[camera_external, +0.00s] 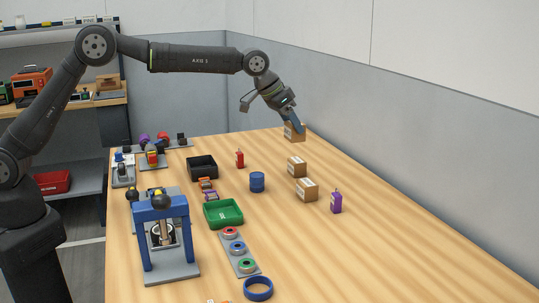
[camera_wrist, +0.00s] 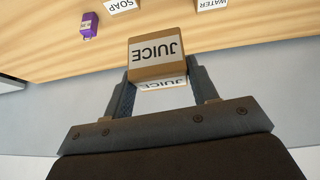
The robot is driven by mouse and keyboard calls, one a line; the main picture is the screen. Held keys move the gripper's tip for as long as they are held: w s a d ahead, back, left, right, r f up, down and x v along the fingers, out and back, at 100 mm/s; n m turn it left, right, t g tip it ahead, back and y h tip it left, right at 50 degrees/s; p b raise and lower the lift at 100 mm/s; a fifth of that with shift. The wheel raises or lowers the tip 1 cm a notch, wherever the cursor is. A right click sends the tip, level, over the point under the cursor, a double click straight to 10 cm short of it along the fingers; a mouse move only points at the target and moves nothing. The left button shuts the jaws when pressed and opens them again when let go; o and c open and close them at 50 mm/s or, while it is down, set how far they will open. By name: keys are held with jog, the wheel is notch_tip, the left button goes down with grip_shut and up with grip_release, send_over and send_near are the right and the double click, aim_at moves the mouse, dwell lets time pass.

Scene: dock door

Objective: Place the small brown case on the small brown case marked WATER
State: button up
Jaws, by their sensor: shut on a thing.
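My gripper (camera_external: 294,124) is shut on a small brown case (camera_external: 294,134) near the far right edge of the table. In the wrist view the held case (camera_wrist: 157,66) sits between the fingers (camera_wrist: 160,92) and bears JUICE labels. I cannot tell whether it touches the table. The small brown case marked WATER shows at the top right of the wrist view (camera_wrist: 212,4).
A blue can (camera_external: 257,182), a red bottle (camera_external: 240,158), a black bin (camera_external: 202,167) and a green tray (camera_external: 223,214) stand left. The right front table is clear.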

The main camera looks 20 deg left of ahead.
jog(key=w+a+f, duration=0.1)
jog(key=w+f, duration=0.1)
jog(key=w, duration=0.1)
jog(key=w+a+f, duration=0.1)
jog(key=w+f, duration=0.1)
jog(key=w, duration=0.2)
jog(key=w+a+f, duration=0.1)
jog(key=w+f, duration=0.1)
jog(key=w, duration=0.1)
jog(key=shift+w+f, duration=0.4)
jog(key=shift+f, duration=1.95)
jog(key=shift+f, duration=0.15)
jog(key=o, duration=1.2)
jog(key=shift+s+a+r, duration=0.15)
jog(key=shift+r, duration=0.45)
jog(key=v, duration=1.1)
jog(key=shift+f, duration=0.1)
